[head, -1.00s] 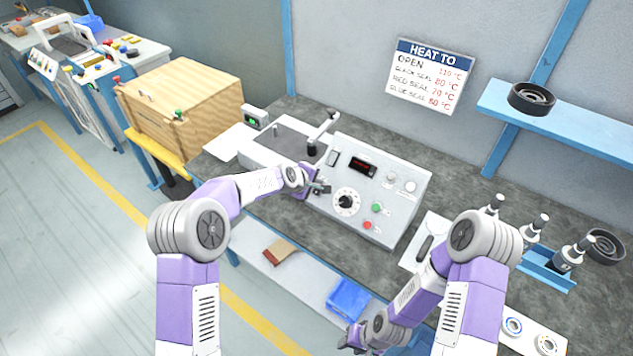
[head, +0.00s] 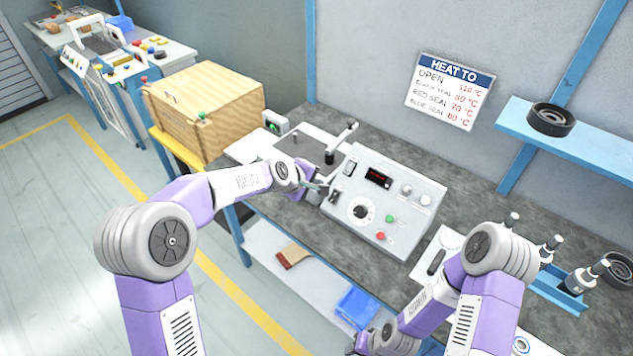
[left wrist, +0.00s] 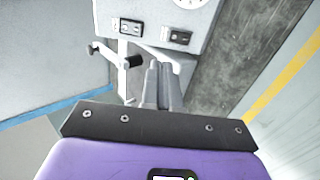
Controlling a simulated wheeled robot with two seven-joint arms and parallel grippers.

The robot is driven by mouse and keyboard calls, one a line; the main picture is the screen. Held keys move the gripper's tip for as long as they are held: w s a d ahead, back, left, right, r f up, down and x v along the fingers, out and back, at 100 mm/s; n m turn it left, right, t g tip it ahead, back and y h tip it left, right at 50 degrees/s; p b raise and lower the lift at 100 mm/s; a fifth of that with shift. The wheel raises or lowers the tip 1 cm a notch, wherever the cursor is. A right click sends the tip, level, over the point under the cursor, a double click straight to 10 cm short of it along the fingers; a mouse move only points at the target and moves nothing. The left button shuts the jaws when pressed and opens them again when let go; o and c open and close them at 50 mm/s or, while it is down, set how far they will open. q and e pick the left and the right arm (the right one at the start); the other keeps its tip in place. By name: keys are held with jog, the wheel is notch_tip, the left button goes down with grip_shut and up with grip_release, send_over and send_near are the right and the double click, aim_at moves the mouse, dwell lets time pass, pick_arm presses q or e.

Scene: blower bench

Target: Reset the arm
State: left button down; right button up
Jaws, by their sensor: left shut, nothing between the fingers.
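My left gripper (head: 320,187) is shut and empty, at the left end of the grey control box (head: 404,180) on the bench. In the left wrist view the closed fingers (left wrist: 158,88) point toward the box, with its switches and part of the dial beyond them. I cannot tell whether the fingertips touch anything. The box carries a dial (head: 361,211), a lit red display (head: 377,177), a green button (head: 390,218) and a red button (head: 381,236). My right arm reaches down at the lower right. Its gripper (head: 360,343) is small and partly cut off by the bottom edge.
A lever with a black grip (head: 330,157) stands just behind my left gripper. A wooden box (head: 205,108) is left of the bench. A "HEAT TO" sign (head: 449,92) hangs on the wall. A blue rack with bottles (head: 560,292) stands at the right. A blue bin (head: 356,308) is on the lower shelf.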

pick_arm(q)
jog(key=s+a+f, duration=0.1)
jog(key=s+f, duration=0.1)
jog(key=f, duration=0.2)
jog(key=s+f+m+g, duration=0.1)
jog(key=f, duration=0.3)
jog(key=s+a+f+g+y, duration=0.1)
jog(key=s+f, duration=0.1)
jog(key=f, duration=0.3)
jog(key=shift+s+a+m, duration=0.3)
jog(key=shift+s+m, duration=0.05)
jog(key=shift+m, duration=0.05)
jog(key=s+a+f+m+g, duration=0.1)
jog(key=s+f+m, duration=0.1)
jog(key=s+f, duration=0.4)
jog(key=s+f+m+g, duration=0.2)
jog(key=s+f, duration=0.4)
jog(key=s, duration=0.7)
jog(key=s+a+f+m+g, duration=0.1)
jog(key=s+f+m+g, duration=0.1)
jog(key=s+f, duration=0.4)
jog(key=s, duration=0.3)
jog(key=shift+s+a+f, duration=0.15)
jog(key=shift+s+a, duration=0.15)
jog(key=shift+a, duration=0.05)
